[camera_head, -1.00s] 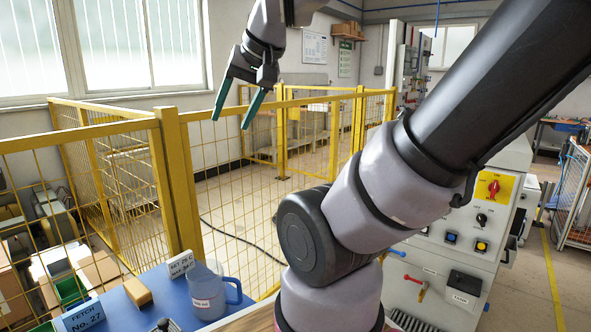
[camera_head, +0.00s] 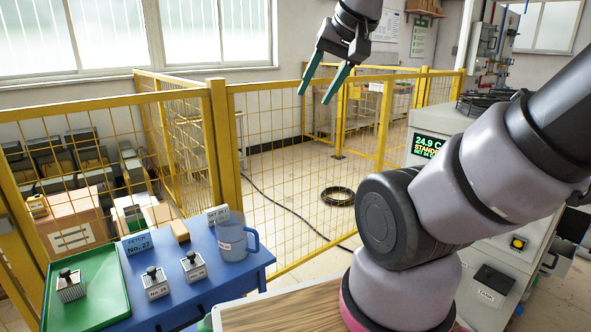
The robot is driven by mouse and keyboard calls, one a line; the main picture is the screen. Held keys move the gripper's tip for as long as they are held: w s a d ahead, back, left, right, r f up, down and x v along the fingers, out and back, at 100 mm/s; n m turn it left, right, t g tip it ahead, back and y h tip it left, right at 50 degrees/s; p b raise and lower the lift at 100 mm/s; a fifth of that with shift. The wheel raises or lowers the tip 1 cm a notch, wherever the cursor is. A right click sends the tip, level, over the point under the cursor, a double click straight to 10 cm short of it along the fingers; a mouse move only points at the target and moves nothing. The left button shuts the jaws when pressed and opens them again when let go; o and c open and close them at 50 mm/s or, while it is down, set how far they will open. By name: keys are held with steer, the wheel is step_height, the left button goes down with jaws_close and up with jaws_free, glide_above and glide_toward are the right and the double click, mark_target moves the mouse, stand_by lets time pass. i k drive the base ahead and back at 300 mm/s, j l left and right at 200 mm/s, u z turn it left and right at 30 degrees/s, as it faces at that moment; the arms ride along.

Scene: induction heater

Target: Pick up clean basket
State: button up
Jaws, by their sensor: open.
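Several small basket-like pieces with black knobs stand on and by the blue table. One with fine upright ribs (camera_head: 71,287) sits in a green tray (camera_head: 118,304) at the lower left. Two more with white labels, a front one (camera_head: 156,287) and a rear one (camera_head: 194,268), stand right of the tray. I cannot tell which is the clean basket; the labels are too small to read surely. My gripper (camera_head: 315,98) is open and empty, high in the air, pointing down-left, well apart from these pieces.
A yellow mesh fence (camera_head: 217,130) stands behind. A heater cabinet (camera_head: 425,125) is at right, partly behind my arm.

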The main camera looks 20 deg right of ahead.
mark_target(194, 268)
steer(key=k+l, duration=0.15)
steer(key=l, duration=0.25)
steer(key=k+l, duration=0.2)
steer(key=l, duration=0.15)
steer(key=k+l+z, duration=0.1)
steer(key=l, duration=0.25)
steer(key=k+l, duration=0.2)
steer(key=l, duration=0.2)
steer(key=k+l, duration=0.2)
steer(key=l, duration=0.2)
steer(key=k+l, duration=0.15)
steer(key=l, duration=0.25)
steer(key=k+l+z, duration=0.1)
steer(key=l, duration=0.25)
steer(key=k+l, duration=0.2)
steer(key=l, duration=0.2)
steer(key=k+l+z, duration=0.2)
steer(key=l, duration=3.3)
steer(key=i+j+u, duration=0.1)
steer(key=u, duration=0.35)
steer(key=i+j+u, duration=0.1)
steer(key=u, duration=0.35)
steer(key=i+j+u, duration=1)
steer(key=i, duration=0.3)
steer(key=i+j, duration=0.2)
steer(key=i, duration=0.6)
steer(key=i+j+u, duration=0.1)
steer(key=i, duration=0.65)
